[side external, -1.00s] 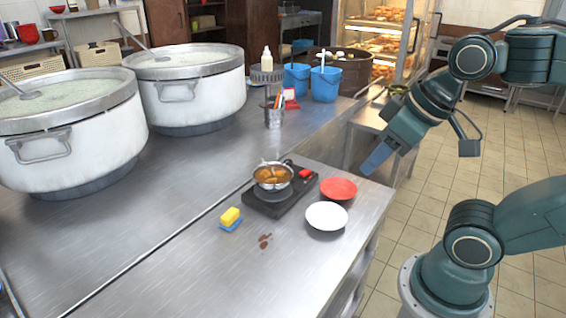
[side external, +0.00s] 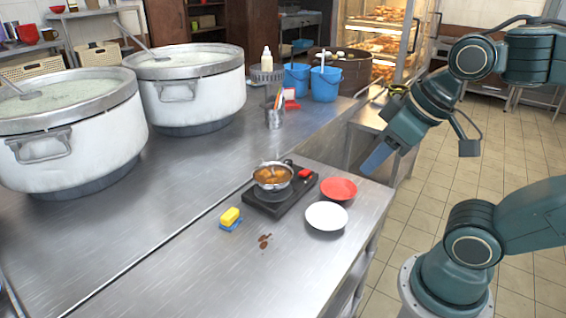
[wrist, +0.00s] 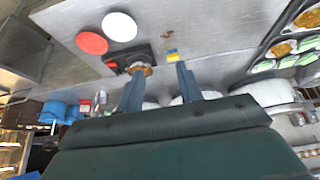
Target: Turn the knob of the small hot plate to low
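The small black hot plate (side external: 283,200) sits on the steel counter with a small pot of orange-brown food (side external: 272,174) on it. A red part (side external: 305,173) shows at the plate's right corner; I cannot tell whether it is the knob or what setting it has. The hot plate also shows in the wrist view (wrist: 143,51), with the red part (wrist: 112,64) at its left end. My gripper (side external: 377,158) hangs to the right of and above the hot plate, clear of it. In the wrist view my gripper's two blue fingers (wrist: 158,80) are apart with nothing between them.
A red dish (side external: 339,188) and a white dish (side external: 327,216) stand right of the hot plate. A yellow and blue sponge (side external: 230,218) and brown spots (side external: 265,241) lie left and in front. Two large stockpots (side external: 190,85) and blue buckets (side external: 325,85) stand farther back.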

